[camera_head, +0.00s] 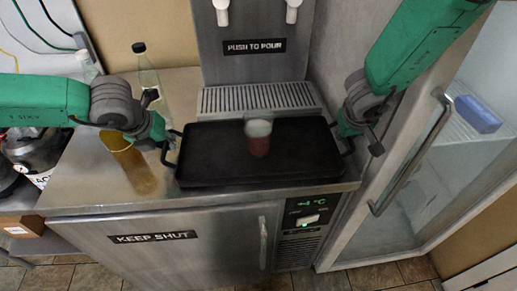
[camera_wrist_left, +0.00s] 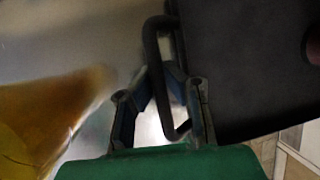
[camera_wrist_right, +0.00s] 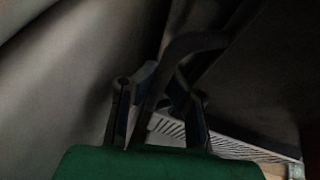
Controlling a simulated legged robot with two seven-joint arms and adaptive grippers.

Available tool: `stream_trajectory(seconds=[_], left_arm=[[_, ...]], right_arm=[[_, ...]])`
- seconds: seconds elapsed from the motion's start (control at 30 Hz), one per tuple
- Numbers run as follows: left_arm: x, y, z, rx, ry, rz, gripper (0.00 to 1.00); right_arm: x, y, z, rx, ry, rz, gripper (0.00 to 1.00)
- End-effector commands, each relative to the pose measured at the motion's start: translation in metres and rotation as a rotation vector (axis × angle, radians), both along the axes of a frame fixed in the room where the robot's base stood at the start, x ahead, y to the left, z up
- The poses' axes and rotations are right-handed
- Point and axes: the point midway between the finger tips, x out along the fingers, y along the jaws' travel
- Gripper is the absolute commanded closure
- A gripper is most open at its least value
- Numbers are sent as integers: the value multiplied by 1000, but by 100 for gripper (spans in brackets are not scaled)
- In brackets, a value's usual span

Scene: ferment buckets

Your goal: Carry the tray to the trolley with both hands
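The black tray (camera_head: 215,165) lies on the steel counter in front of the dispenser, with a cup of red drink (camera_head: 258,137) standing on it. My left gripper (camera_head: 170,138) is at the tray's left handle; in the left wrist view its fingers (camera_wrist_left: 157,72) close on the handle bar (camera_wrist_left: 152,40). My right gripper (camera_head: 349,132) is at the right handle; in the dim right wrist view its fingertips (camera_wrist_right: 165,72) meet around the handle bar (camera_wrist_right: 200,41). I cannot make out a trolley for certain.
A glass of amber drink (camera_head: 122,158) stands close left of the tray, under my left arm. A bottle (camera_head: 146,70) stands behind. The dispenser (camera_head: 255,60) is at the back. An open fridge door with a long handle (camera_head: 412,155) stands close on the right.

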Motion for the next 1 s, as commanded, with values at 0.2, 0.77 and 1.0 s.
stream_trajectory(seconds=[0.2, 0.77, 1.0], left_arm=[[1, 3, 9, 3, -1, 6, 100], [1, 1, 51, 3, -1, 5, 100], [0, 2, 50, 3, -1, 5, 100]], right_arm=[[0, -1, 10, -3, -2, -1, 100], [1, -2, 52, -2, -2, -2, 100], [1, -2, 51, -3, -3, -2, 100]])
